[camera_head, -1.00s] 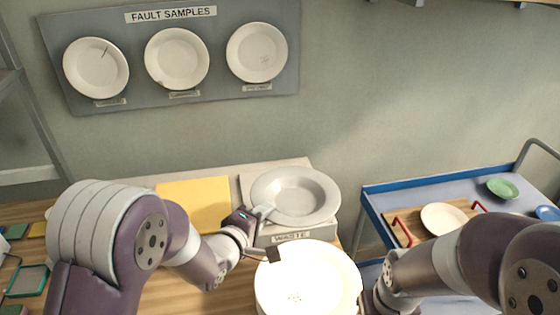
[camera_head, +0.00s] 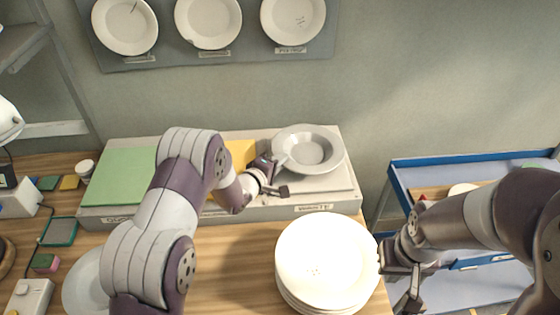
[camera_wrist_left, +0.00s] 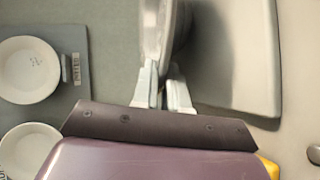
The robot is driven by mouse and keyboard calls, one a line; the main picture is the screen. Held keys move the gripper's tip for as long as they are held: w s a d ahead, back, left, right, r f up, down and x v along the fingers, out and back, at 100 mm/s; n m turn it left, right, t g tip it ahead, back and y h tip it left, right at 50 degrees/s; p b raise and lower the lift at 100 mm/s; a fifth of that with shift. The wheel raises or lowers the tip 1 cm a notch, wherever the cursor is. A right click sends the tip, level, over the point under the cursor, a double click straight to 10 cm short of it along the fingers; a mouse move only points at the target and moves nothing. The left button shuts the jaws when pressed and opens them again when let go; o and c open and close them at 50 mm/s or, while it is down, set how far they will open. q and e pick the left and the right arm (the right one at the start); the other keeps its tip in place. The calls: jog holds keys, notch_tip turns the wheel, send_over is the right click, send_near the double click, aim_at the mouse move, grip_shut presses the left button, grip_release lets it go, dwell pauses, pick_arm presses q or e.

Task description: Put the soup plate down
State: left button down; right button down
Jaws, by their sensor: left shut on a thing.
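The soup plate (camera_head: 309,151) is light grey with a wide rim and a deep well. In the head view it shows over the right, waste-labelled part of the long tray (camera_head: 346,186). My left gripper (camera_head: 277,174) is shut on its left rim. In the left wrist view the soup plate (camera_wrist_left: 158,35) is nearly edge-on between the fingers (camera_wrist_left: 162,88), with the pale tray surface (camera_wrist_left: 240,60) to its right. Whether it touches the tray cannot be told. My right gripper (camera_head: 405,285) is beside the white plate stack; its jaw state is unclear.
A stack of white plates (camera_head: 326,255) stands on the wooden table in front of the tray. Green (camera_head: 127,175) and yellow (camera_head: 241,153) pads lie on the tray. A blue-edged cart (camera_head: 400,188) is at right. Fault sample plates hang on a wall board (camera_head: 160,58).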

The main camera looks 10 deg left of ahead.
pick_arm(q)
jog(key=shift+w+f, duration=0.1)
jog(key=shift+f, duration=0.2)
jog(key=shift+w+f, duration=0.1)
jog(key=shift+f, duration=0.05)
jog(key=c, duration=1.2)
grip_release()
jog(key=shift+o, duration=0.2)
jog(key=shift+s, duration=0.2)
